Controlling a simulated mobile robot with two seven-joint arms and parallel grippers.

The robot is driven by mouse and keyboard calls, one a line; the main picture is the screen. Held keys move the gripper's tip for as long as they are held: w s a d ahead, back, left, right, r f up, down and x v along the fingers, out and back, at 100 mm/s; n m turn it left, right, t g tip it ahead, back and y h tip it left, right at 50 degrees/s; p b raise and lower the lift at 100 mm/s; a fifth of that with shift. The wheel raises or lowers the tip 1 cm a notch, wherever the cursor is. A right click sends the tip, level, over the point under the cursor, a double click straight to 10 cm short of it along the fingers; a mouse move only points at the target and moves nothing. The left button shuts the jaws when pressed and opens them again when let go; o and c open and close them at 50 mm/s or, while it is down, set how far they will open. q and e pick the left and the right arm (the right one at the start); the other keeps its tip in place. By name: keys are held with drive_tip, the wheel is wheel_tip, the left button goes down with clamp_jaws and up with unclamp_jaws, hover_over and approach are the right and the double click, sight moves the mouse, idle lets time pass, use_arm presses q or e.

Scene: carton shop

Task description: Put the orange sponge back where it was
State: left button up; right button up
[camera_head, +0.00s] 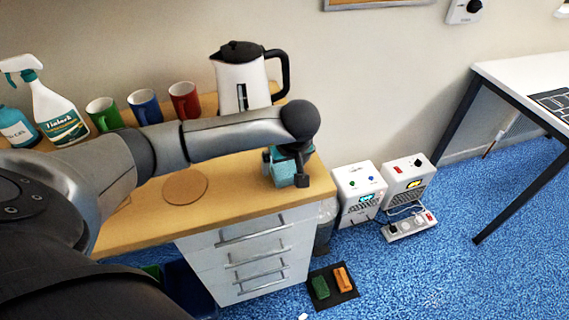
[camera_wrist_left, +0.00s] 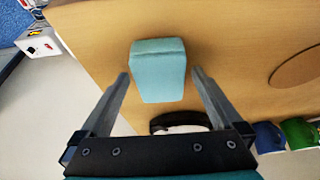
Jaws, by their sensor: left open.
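The orange sponge (camera_head: 341,279) lies on a small black mat (camera_head: 352,293) on the blue floor, right beside a green sponge (camera_head: 320,287). My left gripper (camera_head: 285,169) is at the right end of the wooden counter, far above and left of the orange sponge. It is open, with its fingers on either side of a teal block (camera_head: 284,175). In the left wrist view the teal block (camera_wrist_left: 158,75) stands between and beyond the open fingertips (camera_wrist_left: 160,77), with gaps at both sides. My right gripper is not in view.
The counter (camera_head: 235,170) carries a kettle (camera_head: 240,85), red (camera_head: 185,100), blue (camera_head: 145,106) and green (camera_head: 104,114) mugs, a spray bottle (camera_head: 57,115) and a round mat (camera_head: 185,186). White boxes (camera_head: 358,190) and a power strip (camera_head: 409,227) stand on the floor. Floor right of the black mat is clear.

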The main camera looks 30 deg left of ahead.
use_arm(q)
drive_tip(key=shift+r, duration=0.1)
drive_tip(key=p+v, duration=0.1)
drive_tip(key=v, duration=1.1)
